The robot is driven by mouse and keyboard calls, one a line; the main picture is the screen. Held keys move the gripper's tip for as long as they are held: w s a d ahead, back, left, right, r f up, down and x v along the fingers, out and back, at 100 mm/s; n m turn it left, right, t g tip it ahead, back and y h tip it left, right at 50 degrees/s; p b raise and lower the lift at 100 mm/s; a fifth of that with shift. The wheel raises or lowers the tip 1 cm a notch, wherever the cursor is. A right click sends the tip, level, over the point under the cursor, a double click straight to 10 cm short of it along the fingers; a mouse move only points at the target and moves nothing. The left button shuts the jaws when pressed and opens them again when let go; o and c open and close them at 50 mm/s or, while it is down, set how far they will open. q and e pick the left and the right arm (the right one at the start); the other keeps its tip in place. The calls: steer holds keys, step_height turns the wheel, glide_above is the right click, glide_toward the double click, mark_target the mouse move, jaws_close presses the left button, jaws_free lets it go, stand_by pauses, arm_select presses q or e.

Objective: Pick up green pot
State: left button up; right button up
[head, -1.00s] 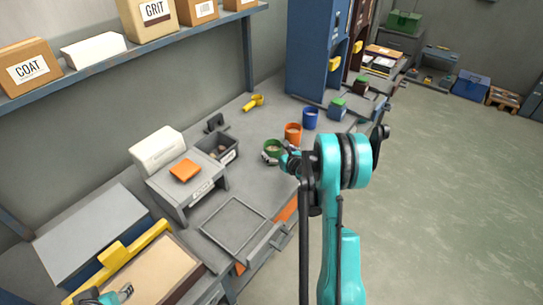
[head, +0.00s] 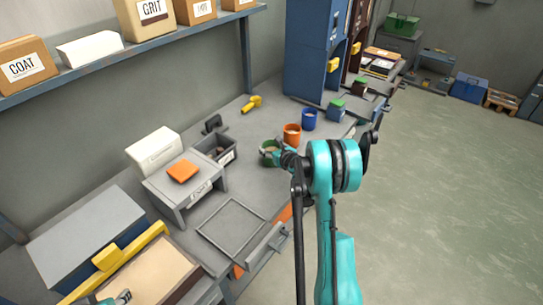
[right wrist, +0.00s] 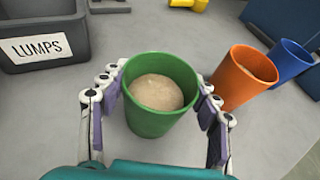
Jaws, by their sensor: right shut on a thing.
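The green pot (right wrist: 160,122) stands upright in the right wrist view, with a pale tan, rounded content inside. My right gripper (right wrist: 158,108) has one finger on each side of the pot and is shut on it. In the head view the green pot (head: 267,155) is small and partly hidden by my right gripper (head: 275,157). I cannot tell whether its base is clear of the bench. My left gripper (head: 118,299) shows only in part at the bottom left edge, near the yellow-edged tray, and its fingers are unclear.
An orange pot (right wrist: 240,80) stands close to the right of the green pot, and a blue pot (right wrist: 290,62) is beyond it. A grey bin labelled LUMPS (right wrist: 45,50) is at left. An empty grey tray (head: 232,205) lies nearer on the bench.

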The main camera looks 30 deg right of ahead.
arm_select(q)
step_height(320, 180, up, 6)
steer(key=p, duration=0.6)
steer(key=shift+c, duration=0.7)
arm_select(e)
steer(key=s+d+r, duration=0.2)
steer(key=d+r, duration=0.1)
steer(key=s+d+r, duration=0.2)
steer(key=d+r, duration=0.1)
steer(key=r, duration=0.1)
steer(key=s+d+r, duration=0.1)
steer(key=d+r, duration=0.2)
steer(key=d, duration=0.1)
steer(key=shift+s+r, duration=0.4)
